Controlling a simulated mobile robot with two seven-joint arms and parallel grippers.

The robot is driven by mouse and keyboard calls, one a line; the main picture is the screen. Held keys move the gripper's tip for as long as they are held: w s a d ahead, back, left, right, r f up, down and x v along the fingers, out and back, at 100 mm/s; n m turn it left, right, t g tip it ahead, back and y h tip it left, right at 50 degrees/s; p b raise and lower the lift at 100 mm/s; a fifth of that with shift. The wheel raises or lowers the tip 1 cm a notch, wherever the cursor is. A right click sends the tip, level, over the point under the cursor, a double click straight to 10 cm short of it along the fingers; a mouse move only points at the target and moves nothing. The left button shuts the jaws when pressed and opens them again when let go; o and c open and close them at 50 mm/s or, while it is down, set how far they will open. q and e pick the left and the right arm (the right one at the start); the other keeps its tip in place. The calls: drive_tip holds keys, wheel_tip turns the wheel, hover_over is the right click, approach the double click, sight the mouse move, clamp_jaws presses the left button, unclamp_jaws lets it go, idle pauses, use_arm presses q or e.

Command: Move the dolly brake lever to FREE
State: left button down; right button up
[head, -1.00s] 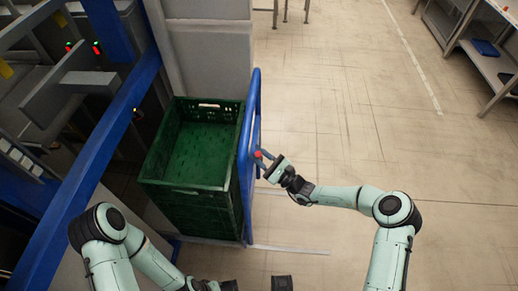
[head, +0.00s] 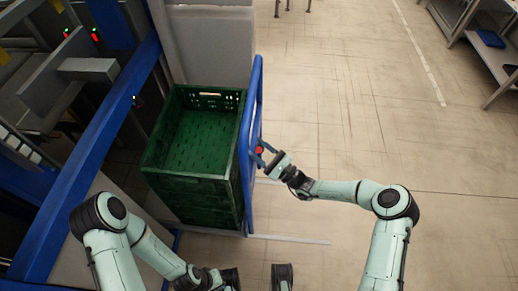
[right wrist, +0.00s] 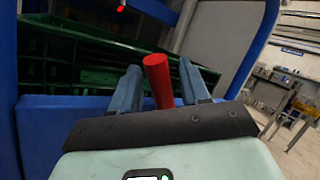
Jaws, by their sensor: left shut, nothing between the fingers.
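The brake lever shows as a red grip (right wrist: 158,80) in the right wrist view and as a small red spot (head: 260,149) beside the blue upright frame (head: 251,150) in the head view. My right gripper (head: 266,152) is at the lever. In the right wrist view its two blue-grey fingers (right wrist: 160,85) stand on either side of the red grip, with a gap visible on the right side. My left gripper (head: 232,278) is low in the head view, away from the lever, shut and empty. Any FREE marking is not visible.
A green crate (head: 170,177) stands left of the blue frame. A blue conveyor rail (head: 85,155) runs along the left, with a grey panel (head: 210,45) behind the crate. The floor (head: 350,120) to the right is open; shelving (head: 470,45) stands at the far right.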

drive_tip(key=shift+s, duration=0.1)
drive_tip(key=v, duration=1.3)
drive_tip(key=shift+p, duration=0.35)
drive_tip(key=shift+d, duration=0.15)
